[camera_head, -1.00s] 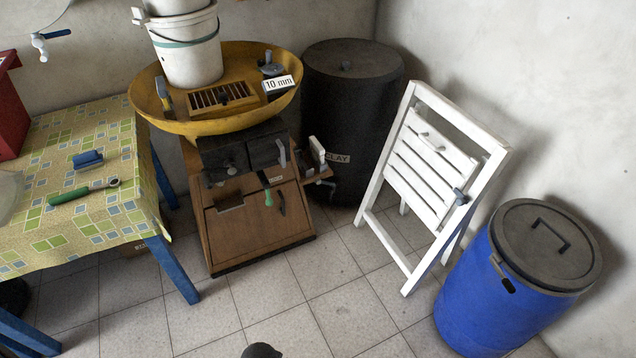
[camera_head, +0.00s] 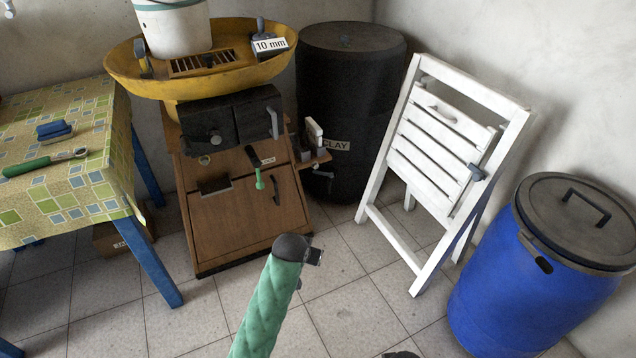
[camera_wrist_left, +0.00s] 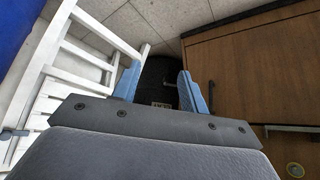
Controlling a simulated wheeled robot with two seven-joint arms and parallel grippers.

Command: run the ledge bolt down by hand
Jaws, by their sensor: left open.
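A small wooden ledge (camera_head: 313,158) sticks out from the right side of the wooden cabinet (camera_head: 225,225). A pale upright block (camera_head: 313,131) stands on it. I cannot make out a bolt there for certain. My left arm, in a green sleeve, reaches up from the bottom in the head view. Its gripper (camera_head: 316,257) is in front of the cabinet's lower right corner, clear of the ledge. In the left wrist view the blue fingers (camera_wrist_left: 158,88) are apart, with nothing held between them.
A black barrel marked CLAY (camera_head: 345,95) stands behind the ledge. A white folding chair (camera_head: 445,150) and a blue drum (camera_head: 535,275) stand to the right. A green-handled wrench (camera_head: 45,163) lies on the table (camera_head: 95,130). A yellow basin (camera_head: 130,80) tops the cabinet. Tiled floor is open in front.

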